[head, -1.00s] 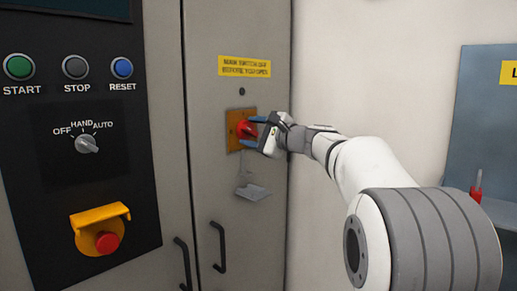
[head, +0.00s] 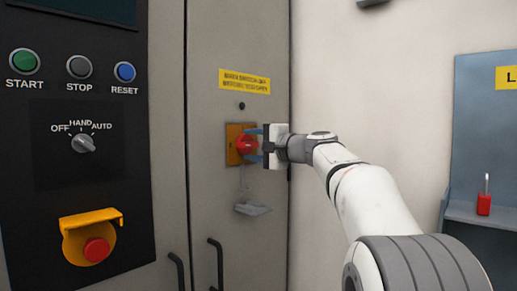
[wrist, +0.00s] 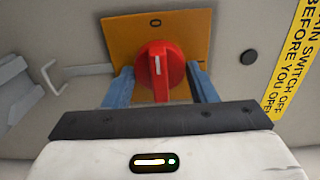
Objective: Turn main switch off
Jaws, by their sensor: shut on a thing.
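The main switch is a red rotary knob (head: 246,146) on a yellow-orange plate (head: 233,158), fixed to the grey cabinet door under a yellow warning label (head: 245,81). In the wrist view the knob (wrist: 157,72) has a white mark near its middle. My gripper (head: 256,146) reaches the knob from the right. Its two blue fingers (wrist: 162,88) lie on either side of the knob and are shut on it. The gripper's body hides the near edge of the plate in the wrist view.
A control panel with a selector (head: 83,143) and a red emergency button (head: 97,250) is at left. Black door handles (head: 218,262) stand below. A metal hasp (head: 252,208) hangs under the switch. A red padlock (head: 484,204) sits on the blue-grey shelf (head: 462,213) at right.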

